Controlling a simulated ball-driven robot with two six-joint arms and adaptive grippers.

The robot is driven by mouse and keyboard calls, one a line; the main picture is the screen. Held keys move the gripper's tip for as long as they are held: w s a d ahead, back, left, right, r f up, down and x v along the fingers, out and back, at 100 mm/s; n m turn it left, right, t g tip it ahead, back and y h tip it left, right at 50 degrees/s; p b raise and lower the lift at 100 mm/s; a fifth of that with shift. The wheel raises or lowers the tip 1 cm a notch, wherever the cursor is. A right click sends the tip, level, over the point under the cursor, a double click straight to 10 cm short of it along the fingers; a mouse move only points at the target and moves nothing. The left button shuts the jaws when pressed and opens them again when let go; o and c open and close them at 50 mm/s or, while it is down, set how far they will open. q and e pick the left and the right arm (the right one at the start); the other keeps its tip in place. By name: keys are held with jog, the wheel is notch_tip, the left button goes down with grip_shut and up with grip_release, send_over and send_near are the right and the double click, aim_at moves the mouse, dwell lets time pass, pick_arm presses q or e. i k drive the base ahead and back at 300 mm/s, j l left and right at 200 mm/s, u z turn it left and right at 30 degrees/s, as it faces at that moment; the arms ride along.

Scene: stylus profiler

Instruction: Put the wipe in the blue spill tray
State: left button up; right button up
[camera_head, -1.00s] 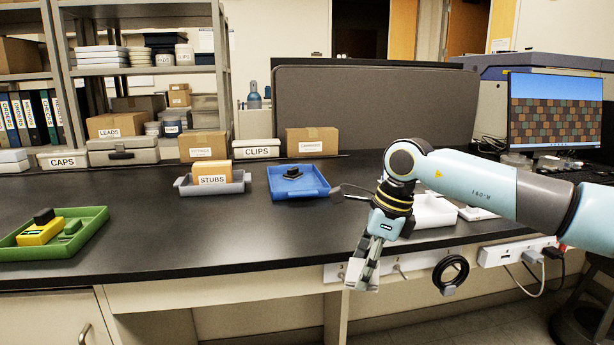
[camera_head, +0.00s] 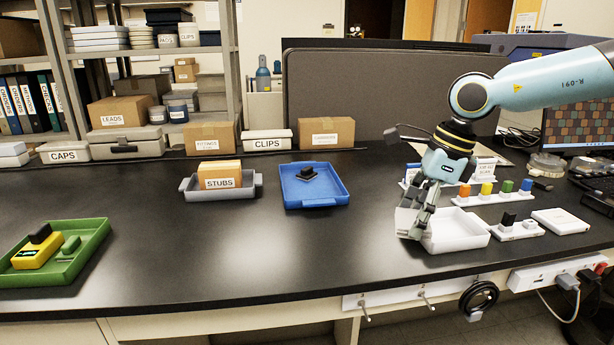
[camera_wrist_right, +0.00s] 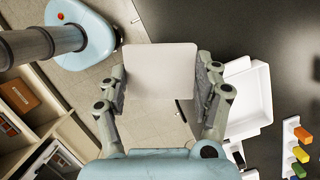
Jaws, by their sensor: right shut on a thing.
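The wipe (camera_wrist_right: 160,71) is a flat pale square in the right wrist view, held between the two fingers of my right gripper (camera_wrist_right: 163,88). In the head view, my right gripper (camera_head: 415,214) points down just left of a white tray, and the pale wipe (camera_head: 406,222) shows at its fingers. The blue spill tray (camera_head: 322,191) stands on the black counter, left of my right gripper and apart from it. A small black object (camera_head: 306,173) lies in the blue tray. My left gripper is not in view.
The white tray (camera_head: 462,243) is close beside my right gripper, with a rack of coloured blocks (camera_head: 489,196) behind it. A grey tray with a STUBS box (camera_head: 219,175) stands left of the blue tray. A green tray (camera_head: 80,262) is far left. The front middle counter is clear.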

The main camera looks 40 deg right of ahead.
aim_at(313, 194)
jog(key=i+l, duration=0.8)
jog(key=i, duration=0.2)
